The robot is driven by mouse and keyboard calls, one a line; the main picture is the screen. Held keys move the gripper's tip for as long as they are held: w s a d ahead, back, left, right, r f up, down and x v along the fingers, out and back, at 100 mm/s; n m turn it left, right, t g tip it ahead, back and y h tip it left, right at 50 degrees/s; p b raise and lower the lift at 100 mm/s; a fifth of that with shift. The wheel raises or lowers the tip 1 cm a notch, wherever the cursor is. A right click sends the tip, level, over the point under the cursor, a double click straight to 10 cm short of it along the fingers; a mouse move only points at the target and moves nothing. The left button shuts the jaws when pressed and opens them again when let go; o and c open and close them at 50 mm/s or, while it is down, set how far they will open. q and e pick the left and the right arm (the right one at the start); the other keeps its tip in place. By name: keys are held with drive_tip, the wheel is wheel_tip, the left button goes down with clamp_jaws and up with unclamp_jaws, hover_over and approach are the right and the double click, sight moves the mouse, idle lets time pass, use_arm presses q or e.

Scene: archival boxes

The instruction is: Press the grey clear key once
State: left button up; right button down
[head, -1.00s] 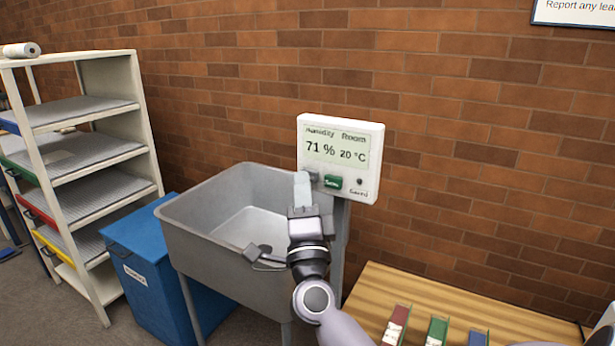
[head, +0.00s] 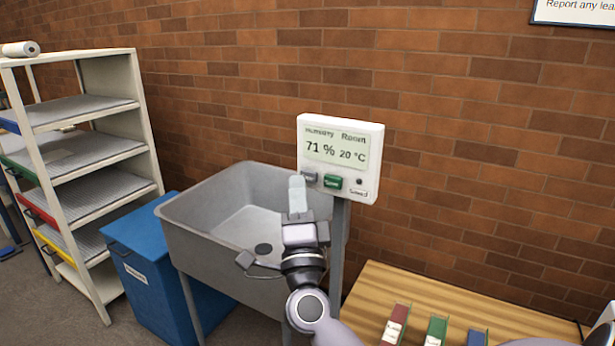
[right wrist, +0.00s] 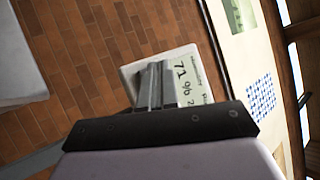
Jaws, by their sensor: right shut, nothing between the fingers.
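The white wall unit (head: 368,175) has a display (head: 336,150) reading humidity 71 % and room 20 °C. Below the display are the grey key (head: 310,177) on the left and a green key (head: 333,181) beside it. My right gripper (head: 297,180) is shut and empty, its fingertips pointing up just left of the grey key in the head view. Whether they touch the unit I cannot tell. In the right wrist view the shut fingers (right wrist: 155,85) overlap the unit (right wrist: 194,92), and the keys are hidden. My left gripper is not in view.
A grey sink (head: 190,222) stands below and left of the unit. A blue bin (head: 135,262) and shelving (head: 145,110) are further left. A wooden table (head: 385,285) with several coloured binders is at the lower right.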

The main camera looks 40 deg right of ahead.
drive_tip(key=a, duration=0.1)
drive_tip(key=s+a, duration=0.1)
drive_tip(key=a, duration=0.1)
drive_tip(key=s+a, duration=0.1)
drive_tip(key=shift+a+p, duration=0.3)
idle(0.8)
drive_tip(key=s+a+f+n+y, duration=0.1)
drive_tip(key=a+f+n+y, duration=0.2)
drive_tip(key=f+n+y, duration=0.3)
drive_tip(key=s+a+f+n+g+y, duration=0.1)
drive_tip(key=s+a+f+n+y, duration=0.15)
drive_tip(key=f+n+y, duration=0.35)
drive_tip(key=s+a+f+n+y, duration=0.1)
drive_tip(key=a+f+n+y, duration=0.3)
drive_tip(key=f+n, duration=0.4)
drive_tip(key=s+d+f+n+g, duration=0.1)
drive_tip(key=s+f+g, duration=0.3)
drive_tip(key=f, duration=0.5)
drive_tip(key=s+f+n+g, duration=0.4)
drive_tip(key=s+f+g, duration=0.1)
drive_tip(key=s+f, duration=0.3)
drive_tip(key=shift+s+d+f+n+h, duration=0.3)
drive_tip(key=shift+d+f, duration=0.1)
drive_tip(key=shift+f, duration=0.15)
drive_tip(key=shift+d, duration=0.1)
